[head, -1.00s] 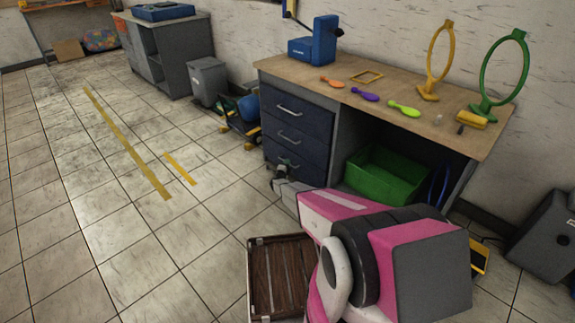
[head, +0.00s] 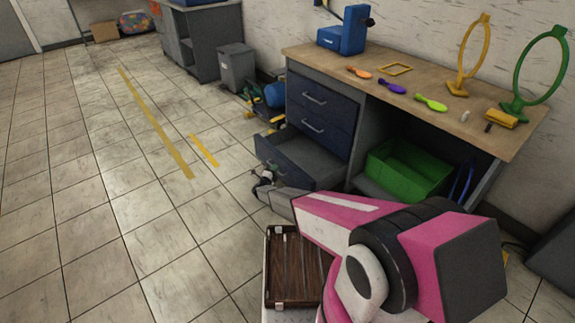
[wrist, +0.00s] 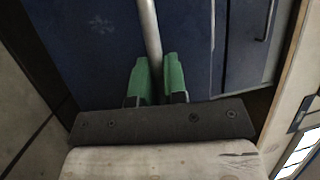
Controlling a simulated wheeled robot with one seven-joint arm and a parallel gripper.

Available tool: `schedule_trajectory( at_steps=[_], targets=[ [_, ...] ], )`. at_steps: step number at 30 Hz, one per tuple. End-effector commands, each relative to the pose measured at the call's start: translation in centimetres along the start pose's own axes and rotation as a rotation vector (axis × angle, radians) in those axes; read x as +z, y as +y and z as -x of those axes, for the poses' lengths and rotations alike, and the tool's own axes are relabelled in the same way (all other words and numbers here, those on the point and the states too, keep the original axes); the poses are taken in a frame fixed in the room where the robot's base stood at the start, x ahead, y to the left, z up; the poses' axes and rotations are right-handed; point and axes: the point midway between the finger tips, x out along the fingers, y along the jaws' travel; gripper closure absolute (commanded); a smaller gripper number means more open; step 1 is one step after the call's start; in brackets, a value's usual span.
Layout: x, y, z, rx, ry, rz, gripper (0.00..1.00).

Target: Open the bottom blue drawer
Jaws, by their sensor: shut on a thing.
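The blue drawer unit stands under the left end of the workbench. Its bottom blue drawer (head: 298,160) is pulled out towards the left, and its grey inside shows. The two drawers above it (head: 322,110) are closed. My gripper (head: 263,180) is at the front of the bottom drawer in the head view, partly hidden by my arm. In the wrist view, the green fingertips of my gripper (wrist: 159,75) are shut on the drawer's metal handle (wrist: 149,28), with the blue drawer front (wrist: 95,45) right behind it.
A green bin (head: 405,170) stands under the workbench (head: 405,85). A grey trash can (head: 236,70) and a cart with a blue tank (head: 274,96) stand left of the bench. The floor at left is clear.

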Motion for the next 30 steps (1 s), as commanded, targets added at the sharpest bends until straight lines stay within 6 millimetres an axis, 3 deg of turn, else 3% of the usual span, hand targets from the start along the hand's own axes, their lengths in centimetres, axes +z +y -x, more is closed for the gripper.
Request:
schedule_trajectory(
  at_steps=[3, 9, 26, 27, 28, 30],
  targets=[
    [1.1, -0.6, 2.7, 0.002, -0.002, 0.0, 1.0],
    [2.2, -1.1, 5.4, 0.001, -0.001, 0.0, 1.0],
    [2.6, -1.3, 6.4, 0.002, 0.001, 0.0, 1.0],
    [2.7, -1.3, 6.4, 0.002, 0.001, 0.0, 0.78],
    [2.7, -1.3, 6.4, 0.002, 0.001, 0.0, 0.68],
    [2.7, -1.3, 6.4, 0.001, 0.001, 0.0, 0.63]
  ],
)
